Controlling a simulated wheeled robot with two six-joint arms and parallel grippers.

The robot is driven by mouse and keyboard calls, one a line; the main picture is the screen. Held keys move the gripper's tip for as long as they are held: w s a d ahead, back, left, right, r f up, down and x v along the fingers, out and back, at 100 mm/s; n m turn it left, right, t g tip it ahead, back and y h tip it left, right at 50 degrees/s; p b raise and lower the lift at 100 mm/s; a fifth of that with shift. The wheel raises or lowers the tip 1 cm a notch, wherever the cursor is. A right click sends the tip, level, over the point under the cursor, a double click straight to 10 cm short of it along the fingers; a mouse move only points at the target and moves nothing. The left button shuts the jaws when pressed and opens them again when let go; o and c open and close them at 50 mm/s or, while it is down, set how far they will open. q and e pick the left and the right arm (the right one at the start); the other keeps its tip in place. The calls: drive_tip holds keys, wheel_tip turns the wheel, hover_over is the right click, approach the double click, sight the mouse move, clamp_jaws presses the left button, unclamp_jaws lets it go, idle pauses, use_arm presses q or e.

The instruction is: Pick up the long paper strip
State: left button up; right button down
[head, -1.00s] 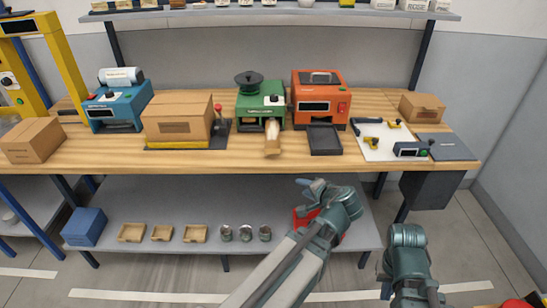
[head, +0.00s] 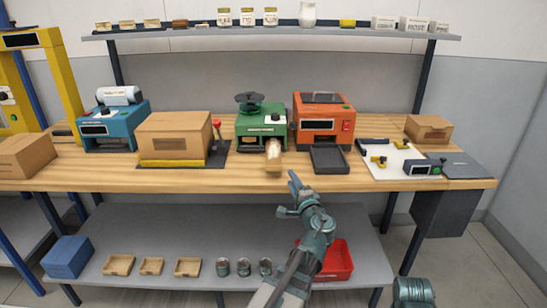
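A pale brown paper strip (head: 273,154) sticks out of the front of the green machine (head: 262,123) and reaches towards the bench's front edge. My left gripper (head: 294,183) is just in front of the bench edge, below and slightly right of the strip's end, and apart from it. Nothing shows in it, and its finger gap cannot be made out from this angle. Of my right arm only a link shows at the bottom right; its gripper is out of view.
An orange machine (head: 322,120) with a dark tray stands right of the green one. A cardboard box (head: 174,135) stands to its left. A red bin (head: 335,262) is on the lower shelf behind my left arm. Bare wood lies along the bench's front edge.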

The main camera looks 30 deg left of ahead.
use_arm(q)
drive_tip(key=x, duration=0.5)
drive_tip(key=shift+w, duration=0.1)
drive_tip(key=x, duration=0.5)
drive_tip(key=shift+w+r+p, duration=0.15)
drive_tip(key=shift+r+p, duration=0.1)
drive_tip(key=shift+p, duration=0.05)
clamp_jaws()
